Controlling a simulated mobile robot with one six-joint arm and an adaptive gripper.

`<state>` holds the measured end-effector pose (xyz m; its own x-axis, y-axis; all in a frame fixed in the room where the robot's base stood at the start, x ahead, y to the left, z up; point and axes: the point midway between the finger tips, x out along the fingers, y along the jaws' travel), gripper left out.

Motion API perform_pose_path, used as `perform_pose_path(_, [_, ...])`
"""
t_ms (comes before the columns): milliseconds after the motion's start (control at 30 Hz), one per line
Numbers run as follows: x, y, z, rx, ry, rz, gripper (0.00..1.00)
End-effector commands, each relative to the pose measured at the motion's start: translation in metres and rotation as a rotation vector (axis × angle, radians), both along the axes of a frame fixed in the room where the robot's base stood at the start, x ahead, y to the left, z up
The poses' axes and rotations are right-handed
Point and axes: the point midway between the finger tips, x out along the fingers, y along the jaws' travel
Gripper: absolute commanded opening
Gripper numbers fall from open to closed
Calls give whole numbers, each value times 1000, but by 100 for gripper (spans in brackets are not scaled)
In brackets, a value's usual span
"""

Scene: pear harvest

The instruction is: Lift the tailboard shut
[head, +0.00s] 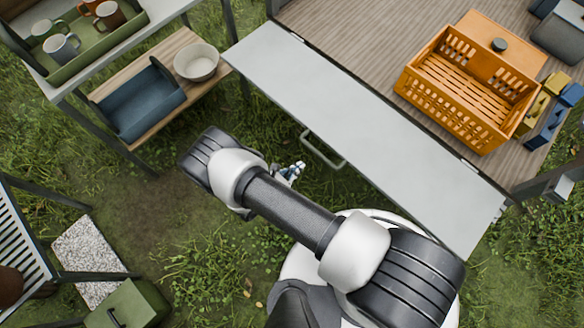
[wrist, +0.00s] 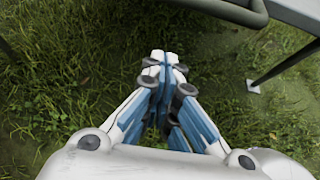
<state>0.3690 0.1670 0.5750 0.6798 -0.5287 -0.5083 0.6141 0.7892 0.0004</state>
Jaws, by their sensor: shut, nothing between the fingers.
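The tailboard (head: 370,130) is a long light-grey panel running along the near edge of the wooden truck bed. It is open, folded out from the bed along its hinged edge. A grey loop handle (head: 322,148) sticks out from its outer edge, and a grey bar like it crosses the top of the wrist view (wrist: 232,12). My gripper (head: 290,171) is near the handle, to its left and apart from it, over the grass. In the wrist view my gripper (wrist: 165,62) has its blue-and-white fingers closed together with nothing between them.
On the wooden bed (head: 350,25) stands an orange crate (head: 455,115), with small yellow and blue pieces beside it. A shelf at the upper left holds mugs, a blue tray (head: 140,105) and a pale bowl (head: 196,62). A green box (head: 130,305) is at the lower left.

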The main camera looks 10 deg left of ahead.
Motion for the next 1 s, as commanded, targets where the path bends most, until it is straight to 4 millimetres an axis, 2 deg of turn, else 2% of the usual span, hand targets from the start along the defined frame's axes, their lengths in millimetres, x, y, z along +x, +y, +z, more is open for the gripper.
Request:
perform_pose_path(33, [8,-9,-10,-1,1,-7,0])
perform_pose_path(233, [36,-30,-30,-1,1,-5,0])
perform_pose_path(300, [37,-28,-10,1,-2,-1,0])
perform_pose_path(500, [39,-31,10,0,0,-1,0])
perform_pose_path(1000, [40,-31,16,2,1,-1,0])
